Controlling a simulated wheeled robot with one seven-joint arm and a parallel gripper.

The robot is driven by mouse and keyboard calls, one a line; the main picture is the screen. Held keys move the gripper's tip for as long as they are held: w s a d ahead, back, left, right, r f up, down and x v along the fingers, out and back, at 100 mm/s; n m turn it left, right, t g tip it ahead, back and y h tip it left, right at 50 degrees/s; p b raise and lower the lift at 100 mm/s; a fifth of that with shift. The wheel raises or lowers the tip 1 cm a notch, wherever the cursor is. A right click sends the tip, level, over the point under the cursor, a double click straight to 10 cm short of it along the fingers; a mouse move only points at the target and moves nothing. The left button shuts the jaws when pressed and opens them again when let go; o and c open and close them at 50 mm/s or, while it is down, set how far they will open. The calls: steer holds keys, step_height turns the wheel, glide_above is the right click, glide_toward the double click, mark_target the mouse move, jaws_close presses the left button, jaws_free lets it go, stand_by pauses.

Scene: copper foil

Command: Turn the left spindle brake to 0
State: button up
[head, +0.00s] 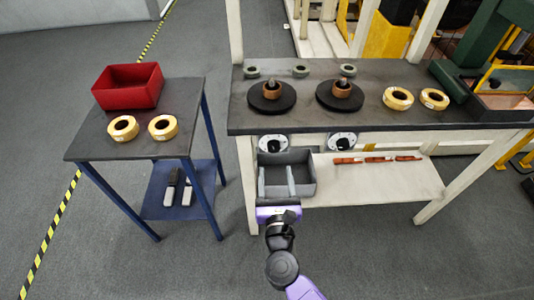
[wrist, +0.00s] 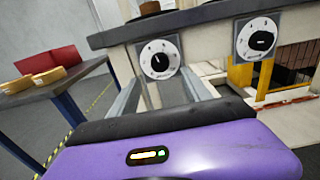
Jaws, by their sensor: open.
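The left spindle brake is a white round dial with a black knob on the bench front; it shows in the head view (head: 272,144) and in the wrist view (wrist: 160,60). Its marks are too small to read. My gripper (head: 276,178) is open and empty, its two fingers pointing at this dial. In the wrist view the fingertips of my gripper (wrist: 161,76) are spread left and right of the dial, and look apart from the knob. A second, similar dial (head: 342,141) is to the right; it also shows in the wrist view (wrist: 257,38).
The dark bench top (head: 300,120) overhangs the dials and holds two black spindle discs, tape rolls and small rings. A grey bin (head: 306,172) is below the dials, by my fingers. A blue-legged table (head: 90,140) with a red bin (head: 128,86) stands left.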

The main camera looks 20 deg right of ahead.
mark_target(274, 150)
steer(key=x, duration=0.7)
steer(key=shift+w+d, duration=0.15)
steer(key=shift+w, duration=0.15)
jaws_close()
